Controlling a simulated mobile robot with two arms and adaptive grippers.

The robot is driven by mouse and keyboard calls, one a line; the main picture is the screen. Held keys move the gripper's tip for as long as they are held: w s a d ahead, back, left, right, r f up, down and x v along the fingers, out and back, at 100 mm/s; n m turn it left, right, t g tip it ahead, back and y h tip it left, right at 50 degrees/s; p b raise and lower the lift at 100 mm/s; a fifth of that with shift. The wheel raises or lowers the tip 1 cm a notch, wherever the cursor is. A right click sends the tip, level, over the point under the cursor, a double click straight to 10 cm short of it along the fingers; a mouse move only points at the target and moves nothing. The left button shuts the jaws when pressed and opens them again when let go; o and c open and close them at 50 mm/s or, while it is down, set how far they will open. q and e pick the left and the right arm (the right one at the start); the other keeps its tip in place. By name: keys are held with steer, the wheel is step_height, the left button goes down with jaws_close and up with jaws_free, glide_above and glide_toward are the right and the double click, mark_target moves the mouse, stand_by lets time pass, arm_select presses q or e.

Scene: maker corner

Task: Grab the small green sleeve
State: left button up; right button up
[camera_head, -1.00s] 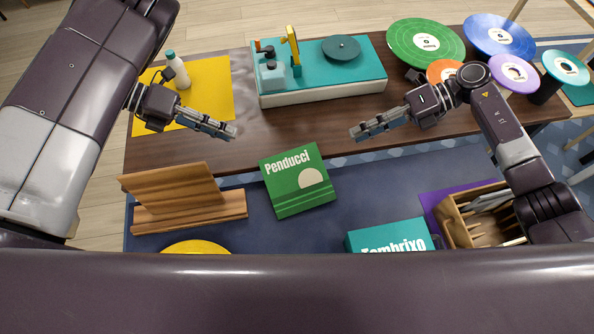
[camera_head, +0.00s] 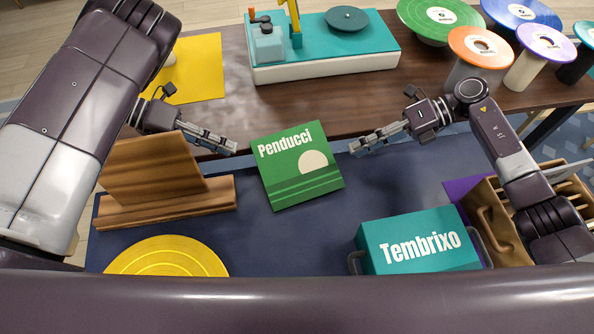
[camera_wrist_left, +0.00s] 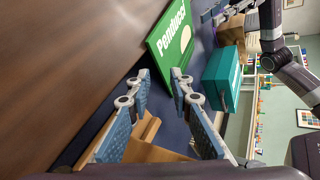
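My left gripper (camera_head: 230,148) is just left of the sleeve's upper left corner in the head view. In the left wrist view its two blue-padded fingers (camera_wrist_left: 160,76) are apart with nothing between them. My right gripper (camera_head: 356,148) is right of the sleeve, apart from it, and looks open and empty.
A wooden stand (camera_head: 165,200) is left of the sleeve, with a yellow disc (camera_head: 168,262) below it. A teal "Tembrixo" box (camera_head: 415,245) and a wooden crate (camera_head: 497,215) are at the right. A teal record player (camera_head: 325,62) and several discs on stands occupy the table behind.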

mark_target(258, 160)
arm_select(q)
steer(key=shift+d+f, duration=0.1)
arm_select(e)
steer(key=shift+a+f, duration=0.1)
